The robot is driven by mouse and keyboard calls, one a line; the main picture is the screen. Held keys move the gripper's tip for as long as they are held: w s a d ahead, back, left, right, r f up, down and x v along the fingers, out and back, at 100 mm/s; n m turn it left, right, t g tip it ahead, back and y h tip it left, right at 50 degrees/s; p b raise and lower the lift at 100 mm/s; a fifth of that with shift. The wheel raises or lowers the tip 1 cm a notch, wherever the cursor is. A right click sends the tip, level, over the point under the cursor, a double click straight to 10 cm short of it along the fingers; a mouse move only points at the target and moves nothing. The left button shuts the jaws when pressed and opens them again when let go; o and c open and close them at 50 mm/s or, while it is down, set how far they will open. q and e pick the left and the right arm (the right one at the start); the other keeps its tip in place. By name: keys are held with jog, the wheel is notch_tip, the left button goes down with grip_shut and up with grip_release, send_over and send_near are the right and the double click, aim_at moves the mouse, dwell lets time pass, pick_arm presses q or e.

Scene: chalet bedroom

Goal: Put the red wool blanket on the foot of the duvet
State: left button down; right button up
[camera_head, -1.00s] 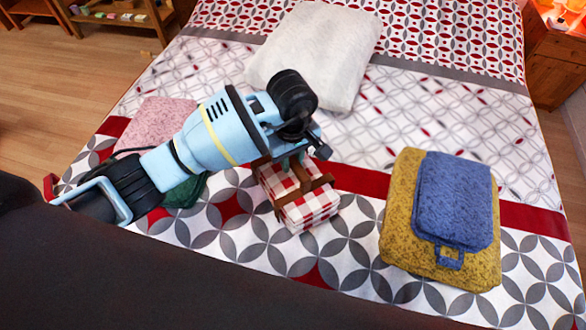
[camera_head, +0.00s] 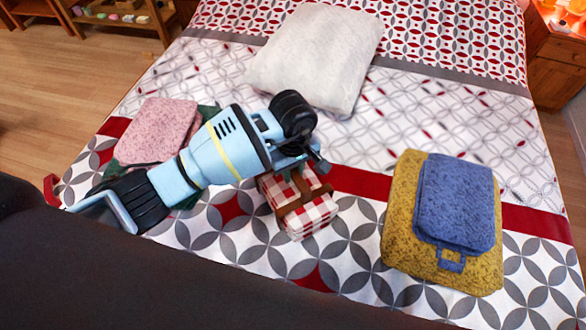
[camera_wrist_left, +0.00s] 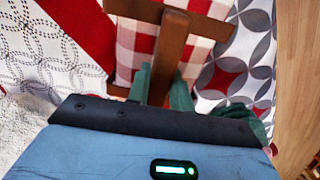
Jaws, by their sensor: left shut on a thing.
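A folded red-and-white checked blanket (camera_head: 317,213) with a brown strap and handle (camera_head: 318,193) is at the foot end of the bed. It is the only red folded cloth I see. My left gripper (camera_head: 296,176) reaches over it from the left. In the left wrist view, its green fingers (camera_wrist_left: 160,88) are shut on the brown handle (camera_wrist_left: 170,50), with the checked cloth (camera_wrist_left: 135,45) beyond. I cannot tell whether the blanket rests on the patterned duvet (camera_head: 232,262) or hangs just above it. My right gripper is out of view.
A mustard folded blanket (camera_head: 400,235) with a blue one (camera_head: 455,205) on top lies to the right. A pink folded cloth (camera_head: 158,128) and a dark green cloth (camera_head: 208,114) lie left, partly behind my arm. A white pillow (camera_head: 318,55) lies farther back.

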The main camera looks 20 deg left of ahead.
pick_arm(q)
jog(key=c, duration=1.3)
grip_release()
jog(key=shift+o, duration=0.2)
jog(key=shift+r, duration=0.1)
notch_tip(320, 180, up, 12)
jog(key=shift+p, duration=0.45)
